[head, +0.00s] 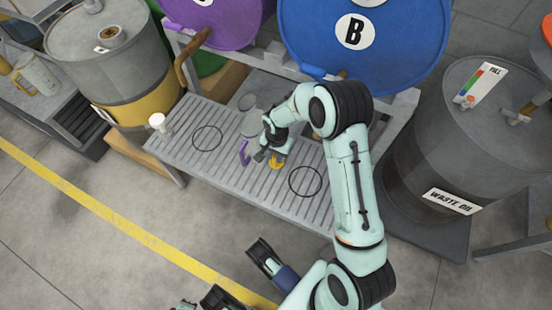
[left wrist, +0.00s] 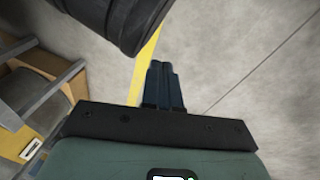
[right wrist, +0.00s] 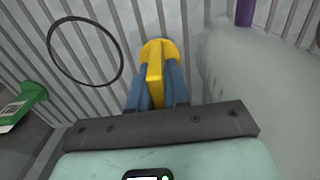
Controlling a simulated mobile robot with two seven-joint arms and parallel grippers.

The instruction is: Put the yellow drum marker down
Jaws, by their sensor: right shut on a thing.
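The yellow drum marker (head: 276,163) is low over the slatted grey bench, between the purple-handled clear jug and a black ring. In the right wrist view the marker (right wrist: 155,62) shows a round base and an upright bar. My right gripper (head: 270,154) is shut on the bar; its blue fingers (right wrist: 158,92) lie on either side. I cannot tell whether the base touches the slats. My left gripper (left wrist: 164,85) has its blue fingers together with nothing between them, above the floor.
A waste oil drum (head: 430,150) stands right. A green labelled thing (right wrist: 25,104) is nearby.

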